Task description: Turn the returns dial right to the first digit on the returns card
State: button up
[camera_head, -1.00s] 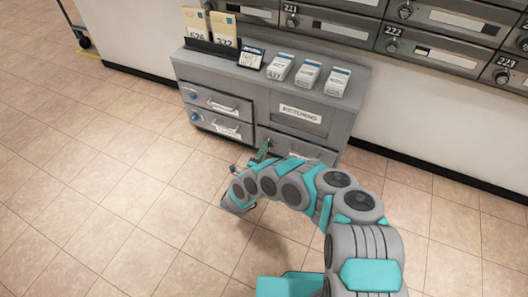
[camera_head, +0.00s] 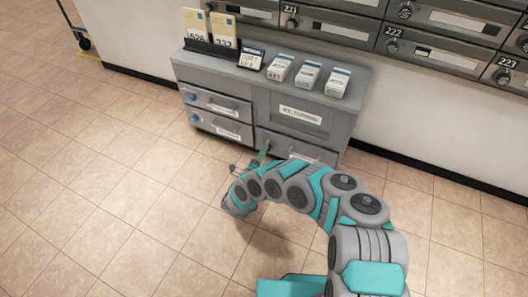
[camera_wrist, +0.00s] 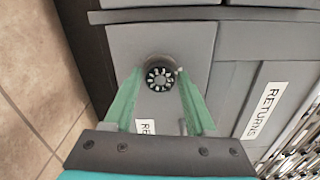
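The returns dial (camera_wrist: 159,77) is a round black knob with white digits around its face, on a grey panel in the wrist view. The digits are too small to read. My gripper (camera_wrist: 158,73) is open, with one green fingertip on each side of the dial. I cannot tell whether the fingertips touch it. In the head view my gripper (camera_head: 262,153) is low at the front of the grey cabinet (camera_head: 354,95), and the dial is hidden there. A small dark-framed card (camera_head: 250,59) stands on the cabinet top; its writing is not clearly legible.
A RETURNS label (camera_head: 300,115) is on the cabinet's upper right front. Two drawers with blue knobs are on the left. Two tall cards (camera_head: 222,30) and several white card stacks (camera_head: 308,74) stand on top. Mailboxes (camera_head: 430,45) line the wall. The tiled floor (camera_head: 90,200) is clear.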

jog(key=shift+o, duration=1.3)
jog(key=v, duration=0.8)
